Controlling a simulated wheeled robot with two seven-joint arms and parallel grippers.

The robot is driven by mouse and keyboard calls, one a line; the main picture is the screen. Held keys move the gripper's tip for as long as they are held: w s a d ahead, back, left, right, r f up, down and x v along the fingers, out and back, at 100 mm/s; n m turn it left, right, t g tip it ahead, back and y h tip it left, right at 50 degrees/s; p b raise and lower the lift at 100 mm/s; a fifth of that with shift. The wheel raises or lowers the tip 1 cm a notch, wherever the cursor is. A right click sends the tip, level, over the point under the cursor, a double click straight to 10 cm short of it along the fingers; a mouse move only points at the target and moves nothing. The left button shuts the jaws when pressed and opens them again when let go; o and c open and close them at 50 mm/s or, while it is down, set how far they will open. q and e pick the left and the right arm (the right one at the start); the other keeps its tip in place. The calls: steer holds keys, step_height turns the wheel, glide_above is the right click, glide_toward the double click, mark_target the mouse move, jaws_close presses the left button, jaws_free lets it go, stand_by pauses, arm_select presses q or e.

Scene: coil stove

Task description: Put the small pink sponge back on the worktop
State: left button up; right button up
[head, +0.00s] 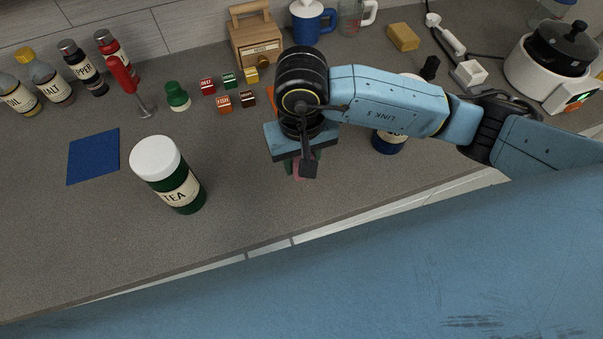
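My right gripper (308,167) reaches in from the right and hangs over the front middle of the grey worktop (240,195). A small strip of pink (296,170) shows beside its dark finger, with a bit of green next to it. This may be the small pink sponge, but the gripper and wrist hide most of it. I cannot tell whether the fingers hold it or whether it touches the worktop. My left gripper is not in view.
A tea jar (168,177) with a white lid stands left of the gripper. A blue mat (93,157) lies further left. Small labelled boxes (225,104) and a wooden box (256,38) stand behind. A yellow sponge (403,37) and cooker (550,75) are right. The front left worktop is clear.

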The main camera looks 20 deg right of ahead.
mark_target(301, 185)
steer(key=shift+f, duration=3.55)
steer(key=shift+w+f, duration=0.1)
steer(key=shift+f, duration=0.05)
steer(key=o, duration=1.1)
step_height(301, 185, up, 12)
steer(key=shift+r+b, duration=0.2)
steer(key=shift+b, duration=0.15)
